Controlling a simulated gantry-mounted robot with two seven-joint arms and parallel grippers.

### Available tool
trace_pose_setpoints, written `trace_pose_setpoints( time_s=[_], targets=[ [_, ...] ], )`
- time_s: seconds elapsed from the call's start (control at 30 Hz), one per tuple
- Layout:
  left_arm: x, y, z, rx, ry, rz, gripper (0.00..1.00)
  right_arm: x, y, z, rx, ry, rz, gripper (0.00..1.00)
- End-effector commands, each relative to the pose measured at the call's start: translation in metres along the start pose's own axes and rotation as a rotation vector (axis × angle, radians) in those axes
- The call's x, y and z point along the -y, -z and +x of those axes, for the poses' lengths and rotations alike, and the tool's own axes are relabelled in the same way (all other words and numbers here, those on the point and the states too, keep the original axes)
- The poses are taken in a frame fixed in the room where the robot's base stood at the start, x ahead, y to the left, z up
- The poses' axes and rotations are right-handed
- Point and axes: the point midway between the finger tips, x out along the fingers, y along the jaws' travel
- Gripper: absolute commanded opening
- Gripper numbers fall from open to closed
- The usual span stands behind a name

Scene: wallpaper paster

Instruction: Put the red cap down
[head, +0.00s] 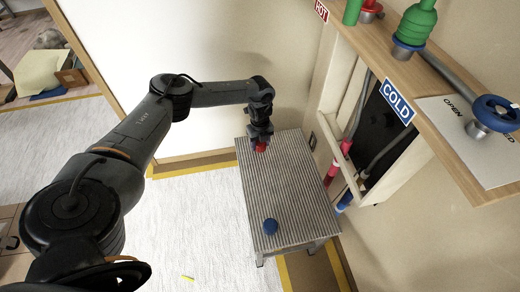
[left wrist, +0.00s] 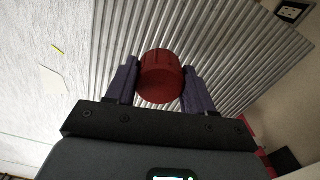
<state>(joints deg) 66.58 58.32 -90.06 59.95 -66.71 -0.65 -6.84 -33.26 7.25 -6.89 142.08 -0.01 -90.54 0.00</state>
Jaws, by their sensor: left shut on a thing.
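A red cap (left wrist: 161,76) is between the two purple-grey fingers of my left gripper (left wrist: 160,88) in the left wrist view, and the fingers are shut on it. In the head view the left gripper (head: 260,138) points down over the far part of a ridged grey table (head: 285,195), with the red cap (head: 261,147) at its tips. I cannot tell whether the cap touches the table top. The ridged surface (left wrist: 215,45) also fills much of the left wrist view. My right gripper is not in view.
A blue cap (head: 270,227) sits at the near end of the table. To the right are a wooden shelf with HOT and COLD signs (head: 397,100), green fittings (head: 416,25), a blue valve wheel (head: 495,112) and pipes (head: 341,160). The table's middle is clear.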

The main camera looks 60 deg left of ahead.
Motion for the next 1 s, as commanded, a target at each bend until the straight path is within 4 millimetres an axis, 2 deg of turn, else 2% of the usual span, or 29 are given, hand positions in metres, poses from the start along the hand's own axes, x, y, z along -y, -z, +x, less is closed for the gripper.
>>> trace_pose_setpoints(
  time_s=[0.23, 0.7, 0.73, 0.9, 1.0],
  targets=[
    [0.000, 0.001, 0.034, 0.000, -0.002, 0.001, 0.16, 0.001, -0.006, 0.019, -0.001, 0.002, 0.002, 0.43],
    [0.000, 0.001, 0.040, 0.000, -0.001, 0.001, 0.16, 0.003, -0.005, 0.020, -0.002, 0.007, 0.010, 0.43],
    [0.000, 0.001, 0.039, 0.000, -0.001, 0.001, 0.56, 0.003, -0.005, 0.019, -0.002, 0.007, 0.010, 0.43],
    [0.000, 0.001, 0.039, 0.000, -0.001, 0.001, 0.79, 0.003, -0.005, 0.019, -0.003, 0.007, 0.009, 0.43],
    [0.000, 0.001, 0.039, 0.000, -0.001, 0.001, 0.79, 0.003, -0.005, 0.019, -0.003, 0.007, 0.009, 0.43]
  ],
)
